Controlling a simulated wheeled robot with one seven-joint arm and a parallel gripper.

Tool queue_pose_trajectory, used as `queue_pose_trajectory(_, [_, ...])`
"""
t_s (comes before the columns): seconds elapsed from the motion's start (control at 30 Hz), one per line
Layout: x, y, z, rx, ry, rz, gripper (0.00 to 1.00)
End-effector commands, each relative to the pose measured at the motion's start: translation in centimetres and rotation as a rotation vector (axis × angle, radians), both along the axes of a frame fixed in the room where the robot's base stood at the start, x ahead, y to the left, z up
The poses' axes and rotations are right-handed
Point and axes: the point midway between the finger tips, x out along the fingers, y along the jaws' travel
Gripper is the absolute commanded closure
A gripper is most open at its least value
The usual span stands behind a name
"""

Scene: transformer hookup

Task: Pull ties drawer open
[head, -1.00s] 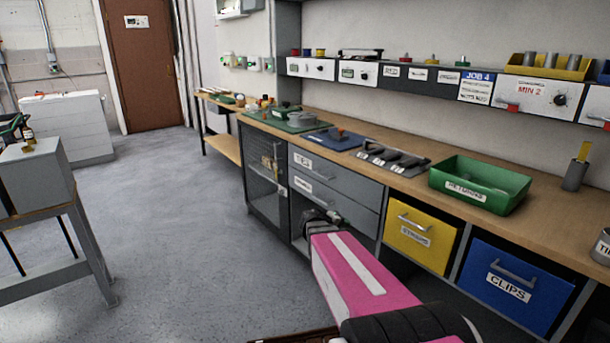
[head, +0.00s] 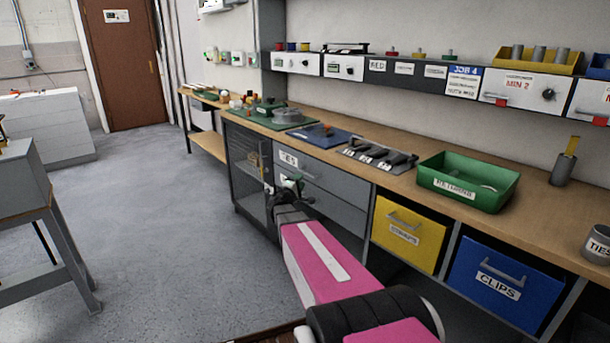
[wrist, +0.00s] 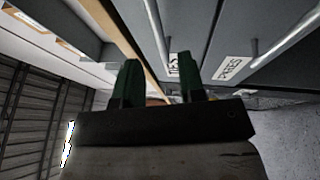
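The ties drawer (head: 340,182) is the grey upper drawer under the bench, and it looks shut. My gripper (head: 291,182) is in front of the drawers, close to that label. In the wrist view my gripper (wrist: 158,78) has its two dark green fingers apart with nothing held. The ties drawer's bar handle (wrist: 155,27) runs down toward the gap between the fingertips. I cannot tell whether the handle is between them.
A second grey drawer with a PRESS label (wrist: 232,68) and its own handle (wrist: 283,32) is beside it. The yellow drawer (head: 408,233) and blue CLIPS drawer (head: 504,281) are to the right. A mesh-door cabinet (head: 247,170) is left. The floor (head: 160,220) is clear.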

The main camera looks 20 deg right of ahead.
Motion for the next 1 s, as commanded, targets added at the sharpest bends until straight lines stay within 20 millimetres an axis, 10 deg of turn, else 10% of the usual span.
queue_pose_trajectory(0.33, [3.8,-4.1,0.9,0.0,0.0,-0.002,0.63])
queue_pose_trajectory(0.8, [4.5,-4.9,1.2,0.001,0.001,0.0,0.63])
queue_pose_trajectory(0.93, [4.5,-4.9,1.2,0.001,0.0,-0.001,1.0])
queue_pose_trajectory(1.0, [4.5,-4.9,1.2,0.001,0.0,-0.001,1.0])
